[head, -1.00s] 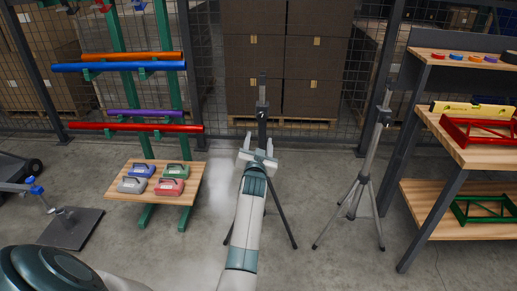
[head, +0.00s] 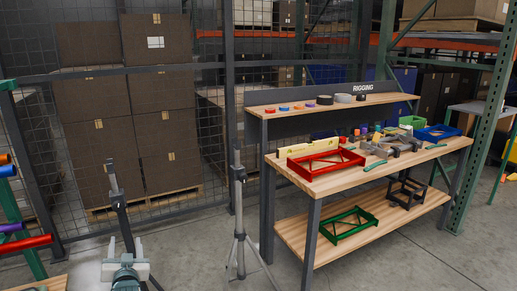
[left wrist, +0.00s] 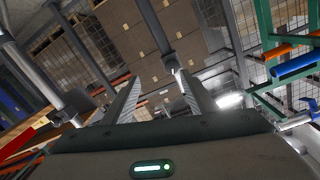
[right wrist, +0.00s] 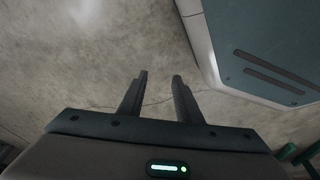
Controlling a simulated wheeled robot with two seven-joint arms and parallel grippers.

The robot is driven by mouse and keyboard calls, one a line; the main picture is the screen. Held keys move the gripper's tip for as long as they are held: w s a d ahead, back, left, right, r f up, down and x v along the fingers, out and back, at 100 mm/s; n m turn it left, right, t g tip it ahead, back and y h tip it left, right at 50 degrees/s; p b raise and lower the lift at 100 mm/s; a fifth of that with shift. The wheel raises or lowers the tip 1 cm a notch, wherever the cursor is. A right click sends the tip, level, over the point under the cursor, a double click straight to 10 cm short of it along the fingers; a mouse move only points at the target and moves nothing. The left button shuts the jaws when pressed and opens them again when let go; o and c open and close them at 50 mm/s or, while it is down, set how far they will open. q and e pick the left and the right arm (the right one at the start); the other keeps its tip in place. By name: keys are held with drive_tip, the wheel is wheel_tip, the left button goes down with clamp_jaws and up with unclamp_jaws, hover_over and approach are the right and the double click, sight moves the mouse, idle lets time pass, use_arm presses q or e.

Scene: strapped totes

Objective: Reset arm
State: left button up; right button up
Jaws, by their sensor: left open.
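My right gripper is outside the head view. In the right wrist view its fingers (right wrist: 160,76) are apart and empty over bare concrete floor. One of my own body panels fills the upper right there.
The rigging bench (head: 395,165) stands at the right with a red tote frame (head: 325,163) on top and a green tote frame (head: 347,225) on its lower shelf. A grey tripod (head: 239,215) stands left of it. Brown boxes (head: 120,110) are behind mesh.

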use_arm(q)
drive_tip(key=s+d+f+m+g+h+p, duration=0.1)
drive_tip(key=s+d+f+h, duration=0.1)
drive_tip(key=s+d+f, duration=0.6)
drive_tip(key=s+d+f+m+g+h+p, duration=0.1)
drive_tip(key=s+d+f+g+h, duration=0.2)
drive_tip(key=f, duration=1)
drive_tip(key=s+d+f+m+h, duration=0.1)
drive_tip(key=s+d+f, duration=0.45)
drive_tip(key=f, duration=0.45)
drive_tip(key=s+d+f+g+h, duration=0.1)
drive_tip(key=s+f, duration=0.4)
drive_tip(key=s, duration=0.5)
drive_tip(key=s+d+f+g+h+p, duration=0.1)
drive_tip(key=s+d+f+g, duration=0.2)
drive_tip(key=s+d+f, duration=0.3)
drive_tip(key=s+d+f+m+g+h+p, duration=0.1)
drive_tip(key=s+d+f, duration=0.3)
drive_tip(key=s, duration=1.2)
drive_tip(key=shift+f+g, duration=0.5)
drive_tip(key=shift+f, duration=0.45)
use_arm(e)
drive_tip(key=w+a+t, duration=0.1)
drive_tip(key=a, duration=0.1)
drive_tip(key=w+a+t, duration=0.1)
drive_tip(key=shift+w+a+r+t+y, duration=0.15)
drive_tip(key=shift+w+r+t+y, duration=0.15)
drive_tip(key=shift+w+y, duration=0.1)
